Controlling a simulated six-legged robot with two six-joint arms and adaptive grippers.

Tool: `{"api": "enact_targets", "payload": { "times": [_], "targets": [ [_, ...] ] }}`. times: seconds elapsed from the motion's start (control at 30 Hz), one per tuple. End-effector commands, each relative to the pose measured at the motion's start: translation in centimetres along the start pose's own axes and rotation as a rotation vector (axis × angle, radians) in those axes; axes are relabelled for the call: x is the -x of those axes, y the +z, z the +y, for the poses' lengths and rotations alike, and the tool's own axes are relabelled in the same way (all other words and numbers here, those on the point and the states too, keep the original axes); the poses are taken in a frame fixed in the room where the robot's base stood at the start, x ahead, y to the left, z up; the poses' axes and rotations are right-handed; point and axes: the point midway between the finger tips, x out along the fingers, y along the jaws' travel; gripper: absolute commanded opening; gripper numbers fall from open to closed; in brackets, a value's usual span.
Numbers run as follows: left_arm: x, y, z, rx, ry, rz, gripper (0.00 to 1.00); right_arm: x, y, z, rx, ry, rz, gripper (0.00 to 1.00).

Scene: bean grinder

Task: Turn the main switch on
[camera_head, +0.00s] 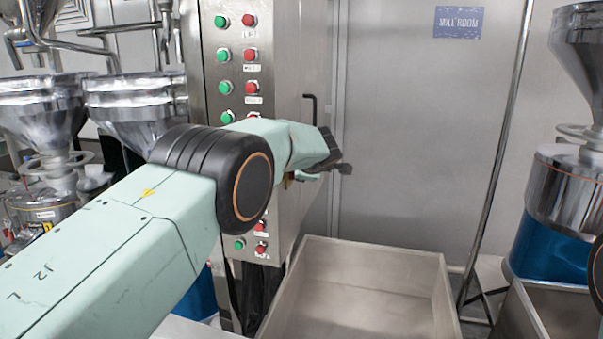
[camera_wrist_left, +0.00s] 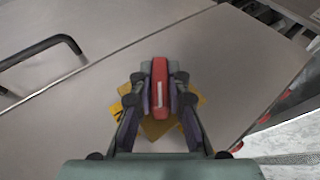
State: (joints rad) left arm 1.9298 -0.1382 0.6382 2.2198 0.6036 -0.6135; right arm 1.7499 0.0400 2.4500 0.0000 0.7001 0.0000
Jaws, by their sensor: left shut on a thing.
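The main switch shows in the left wrist view as a red handle (camera_wrist_left: 160,69) with a white mark, over a yellow plate (camera_wrist_left: 156,131) on a grey panel. My left gripper (camera_wrist_left: 161,88) is shut on the red handle, with a finger on either side of it. In the head view my left arm reaches across to the right side of the control cabinet, and my left gripper (camera_head: 328,165) is at that side face. The switch is hidden there behind the gripper and arm. My right gripper is not in view.
The steel control cabinet (camera_head: 292,60) carries green and red buttons. A black handle (camera_head: 312,100) sticks out of its side, above my gripper; it also shows in the left wrist view (camera_wrist_left: 40,48). An open steel bin (camera_head: 345,255) stands below. Grinders stand at left and right.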

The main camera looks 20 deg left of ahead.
Motion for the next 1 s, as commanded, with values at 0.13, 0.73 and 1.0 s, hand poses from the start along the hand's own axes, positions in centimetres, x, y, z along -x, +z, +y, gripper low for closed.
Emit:
{"api": "enact_targets", "payload": {
  "times": [0.13,0.73,1.0],
  "targets": [
    [-0.04,-0.08,-0.10,0.000,-0.003,0.003,0.00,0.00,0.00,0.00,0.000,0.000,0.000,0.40],
    [-0.01,-0.06,-0.01,0.000,0.000,0.001,0.38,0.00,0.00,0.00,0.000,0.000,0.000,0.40],
    [0.89,0.00,0.14,-0.001,0.001,0.001,0.38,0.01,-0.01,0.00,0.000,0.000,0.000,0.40]
  ]
}}
